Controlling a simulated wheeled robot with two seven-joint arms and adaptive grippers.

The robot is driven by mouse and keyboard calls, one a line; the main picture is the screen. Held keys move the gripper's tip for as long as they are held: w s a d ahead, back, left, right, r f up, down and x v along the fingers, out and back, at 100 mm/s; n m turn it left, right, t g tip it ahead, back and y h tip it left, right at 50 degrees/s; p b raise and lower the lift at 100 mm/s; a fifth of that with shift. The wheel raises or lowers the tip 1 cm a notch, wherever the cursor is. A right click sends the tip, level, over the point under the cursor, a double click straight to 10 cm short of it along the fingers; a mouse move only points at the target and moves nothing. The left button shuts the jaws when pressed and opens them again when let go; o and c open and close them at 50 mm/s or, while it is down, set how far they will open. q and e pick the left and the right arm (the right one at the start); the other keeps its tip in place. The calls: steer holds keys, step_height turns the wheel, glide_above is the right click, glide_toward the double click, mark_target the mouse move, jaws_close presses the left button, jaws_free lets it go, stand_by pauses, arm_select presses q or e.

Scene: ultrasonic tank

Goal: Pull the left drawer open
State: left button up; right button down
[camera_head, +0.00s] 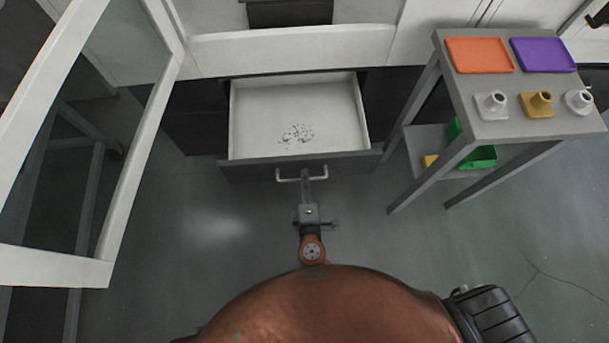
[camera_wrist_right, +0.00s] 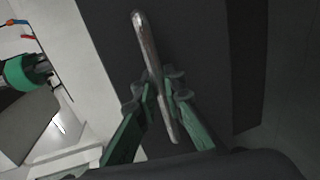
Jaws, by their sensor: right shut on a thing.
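The drawer (camera_head: 350,140) stands pulled out from beneath the white bench, with a pale interior and a dark front. Small dark specks lie on its floor. Its metal bar handle (camera_head: 285,179) is on the front and shows as a slanting bar in the right wrist view (camera_wrist_right: 146,38). My right gripper (camera_head: 305,180) is at the middle of the handle; in the wrist view its green fingers (camera_wrist_right: 159,97) close around the bar from both sides. My left gripper does not show in the head view.
A grey stand (camera_head: 480,95) at the right holds an orange tray (camera_head: 480,55), a purple tray (camera_head: 543,55) and small fittings; a green bin (camera_head: 482,157) is on its lower shelf. A white-framed glass panel (camera_head: 140,130) stands at the left. Floor beside the drawer is clear.

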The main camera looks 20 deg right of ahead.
steer(key=c, duration=2)
jaws_free()
steer(key=v, duration=0.7)
steer(key=shift+s, duration=0.25)
